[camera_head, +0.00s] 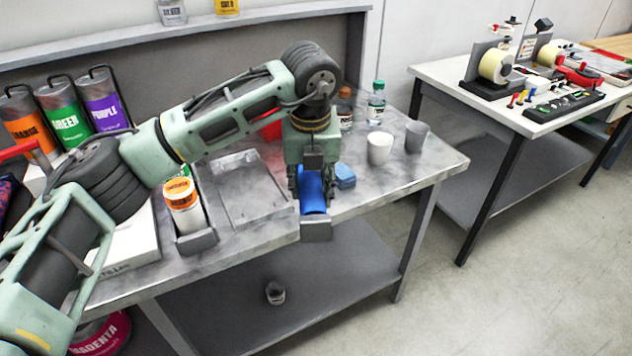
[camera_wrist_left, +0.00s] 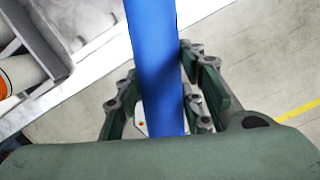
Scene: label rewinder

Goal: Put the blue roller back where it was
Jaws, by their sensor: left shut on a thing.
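My left gripper (camera_head: 311,186) is shut on the blue roller (camera_head: 313,199) near the front edge of the grey table. In the left wrist view the roller (camera_wrist_left: 158,70) runs lengthwise between the gripper's fingers (camera_wrist_left: 160,105). A grey holder (camera_head: 316,230) is at the table's front edge, just below the roller's near end in the picture. I cannot tell whether the roller touches this holder. The roller's far end is hidden behind the gripper. My right gripper is not in view.
A holder (camera_head: 198,243) with an orange-labelled container (camera_head: 181,196) stands left of a grey tray (camera_head: 250,184). A blue block (camera_head: 345,175), a white cup (camera_head: 379,147), a grey cup (camera_head: 416,136) and bottles (camera_head: 376,103) stand to the right. Orange, green and purple cans (camera_head: 63,128) stand at back left.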

